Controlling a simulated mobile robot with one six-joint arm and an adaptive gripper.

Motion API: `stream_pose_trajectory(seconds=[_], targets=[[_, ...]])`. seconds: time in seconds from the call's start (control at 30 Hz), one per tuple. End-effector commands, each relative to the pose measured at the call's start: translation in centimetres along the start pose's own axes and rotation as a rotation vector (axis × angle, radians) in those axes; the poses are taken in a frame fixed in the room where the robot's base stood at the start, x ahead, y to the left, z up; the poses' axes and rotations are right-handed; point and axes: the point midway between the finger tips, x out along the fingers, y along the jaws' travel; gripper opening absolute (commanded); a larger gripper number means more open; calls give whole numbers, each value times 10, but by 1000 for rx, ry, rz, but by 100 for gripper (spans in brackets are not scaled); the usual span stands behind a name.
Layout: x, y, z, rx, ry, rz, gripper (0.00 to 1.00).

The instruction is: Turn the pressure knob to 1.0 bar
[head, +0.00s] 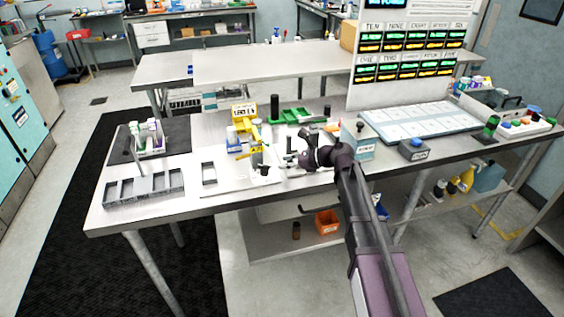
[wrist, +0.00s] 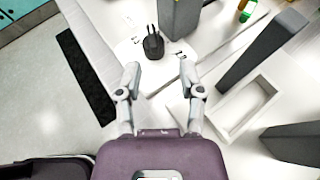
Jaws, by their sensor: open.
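The pressure knob is a black ribbed knob (wrist: 153,43) on a round white dial face with small dark marks, near the top middle of the wrist view. The marks are too small to read, so its setting cannot be told. My gripper (wrist: 160,78) is open, with one finger on each side of the picture below the knob. Nothing is between the fingers, and they appear apart from the knob. In the head view my gripper (head: 298,157) is over the middle of the bench, small and partly hidden by my wrist. A small black shape there may be the knob.
Grey upright blocks (wrist: 262,50) and a pale open frame (wrist: 246,108) stand right of my gripper in the wrist view. In the head view, a yellow device (head: 244,113) and green parts (head: 290,114) stand behind. The bench's front edge (head: 190,209) is close.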

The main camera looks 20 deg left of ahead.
Motion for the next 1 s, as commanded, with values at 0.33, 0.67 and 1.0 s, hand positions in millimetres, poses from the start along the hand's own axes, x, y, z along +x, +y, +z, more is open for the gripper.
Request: stream_pose_trajectory(seconds=[0.33, 0.67, 1.0], targets=[[-18, -3, 1, 0, 0, 0, 50], [-34, -6, 1, 0, 0, 0, 50], [-50, -9, 1, 0, 0, -1, 50]])
